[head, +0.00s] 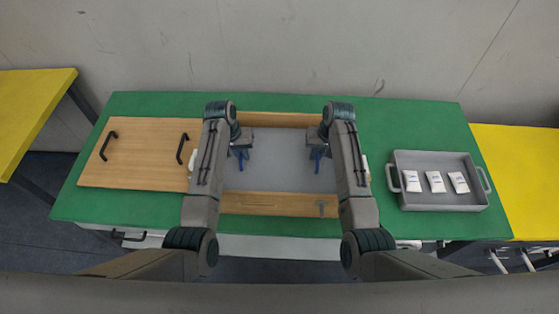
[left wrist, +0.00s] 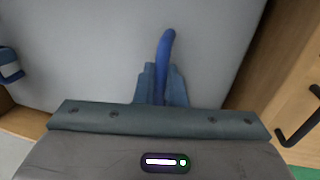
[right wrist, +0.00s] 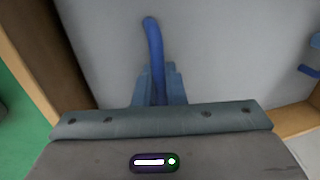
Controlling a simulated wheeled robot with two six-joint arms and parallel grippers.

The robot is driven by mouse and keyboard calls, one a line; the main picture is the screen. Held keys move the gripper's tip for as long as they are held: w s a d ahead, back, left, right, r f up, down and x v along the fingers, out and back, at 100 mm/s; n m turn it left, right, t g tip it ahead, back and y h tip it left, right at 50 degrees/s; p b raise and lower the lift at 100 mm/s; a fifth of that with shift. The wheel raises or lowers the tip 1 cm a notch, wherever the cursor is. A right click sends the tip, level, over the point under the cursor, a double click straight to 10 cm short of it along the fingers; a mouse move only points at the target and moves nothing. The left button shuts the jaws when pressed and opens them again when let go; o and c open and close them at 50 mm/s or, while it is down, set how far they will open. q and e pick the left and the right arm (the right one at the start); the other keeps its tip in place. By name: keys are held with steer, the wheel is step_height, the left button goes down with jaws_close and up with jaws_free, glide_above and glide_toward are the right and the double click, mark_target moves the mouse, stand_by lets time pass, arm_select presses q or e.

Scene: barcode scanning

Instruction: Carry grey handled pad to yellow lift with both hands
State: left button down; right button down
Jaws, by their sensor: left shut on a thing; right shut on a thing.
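The grey pad (head: 280,170) lies flat between wooden pieces on the green table, with a blue handle near each side. My left gripper (head: 241,153) is shut on the left blue handle, which also shows in the left wrist view (left wrist: 166,48). My right gripper (head: 318,153) is shut on the right blue handle, seen in the right wrist view (right wrist: 154,45). My arms cover parts of the pad's sides. Yellow surfaces stand at the left (head: 35,95) and right (head: 520,175); I cannot tell which is the lift.
A wooden panel (head: 140,150) with two black handles lies left of the pad. A grey tray (head: 445,160) with three white packets sits at the right. Wooden strips run behind and in front (head: 270,204) of the pad. A wall stands close behind the green table (head: 400,120).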

arm_select(q)
steer(key=shift+r, duration=0.15)
arm_select(e)
steer(key=shift+r, duration=0.1)
